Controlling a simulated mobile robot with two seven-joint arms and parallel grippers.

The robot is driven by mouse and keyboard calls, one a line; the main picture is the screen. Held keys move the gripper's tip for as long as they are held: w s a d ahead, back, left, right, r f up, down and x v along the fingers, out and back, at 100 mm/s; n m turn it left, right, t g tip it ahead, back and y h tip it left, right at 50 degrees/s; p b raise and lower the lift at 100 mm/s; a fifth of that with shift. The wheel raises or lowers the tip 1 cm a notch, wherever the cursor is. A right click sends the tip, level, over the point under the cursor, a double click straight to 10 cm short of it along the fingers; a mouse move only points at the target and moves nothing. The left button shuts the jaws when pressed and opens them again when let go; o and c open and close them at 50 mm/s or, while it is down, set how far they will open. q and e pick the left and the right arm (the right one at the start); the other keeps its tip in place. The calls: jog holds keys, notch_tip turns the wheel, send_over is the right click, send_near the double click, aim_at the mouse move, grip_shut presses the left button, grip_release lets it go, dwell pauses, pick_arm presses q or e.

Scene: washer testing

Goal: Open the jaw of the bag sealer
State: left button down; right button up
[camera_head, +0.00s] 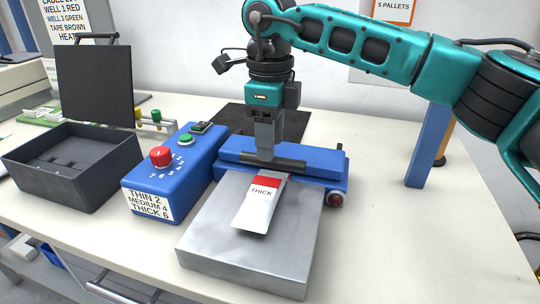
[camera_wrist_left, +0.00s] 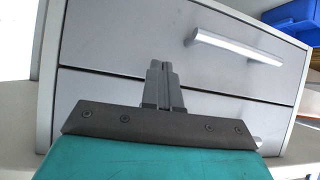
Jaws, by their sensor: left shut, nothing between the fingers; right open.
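The bag sealer has a blue jaw (camera_head: 232,156) with a dark bar along its front, behind a grey metal plate (camera_head: 215,235). The jaw looks lowered onto the plate's back end. A silver bag (camera_head: 252,218) with a red and white THICK label lies on the plate, its far end reaching to the jaw. My right gripper (camera_head: 265,152) points down at the middle of the jaw's dark bar; its fingertips look to be at the bar, but I cannot tell if they touch. My left gripper (camera_wrist_left: 164,66) is shut and empty in the left wrist view, in front of grey drawers.
A blue control box (camera_head: 172,178) with a red button and a green button stands left of the sealer. A black open bin (camera_head: 72,165) is further left. A blue post (camera_head: 429,145) stands at the right. The table's right front is clear.

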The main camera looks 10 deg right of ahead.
aim_at(279, 155)
jog(key=shift+f, duration=1.5)
grip_shut()
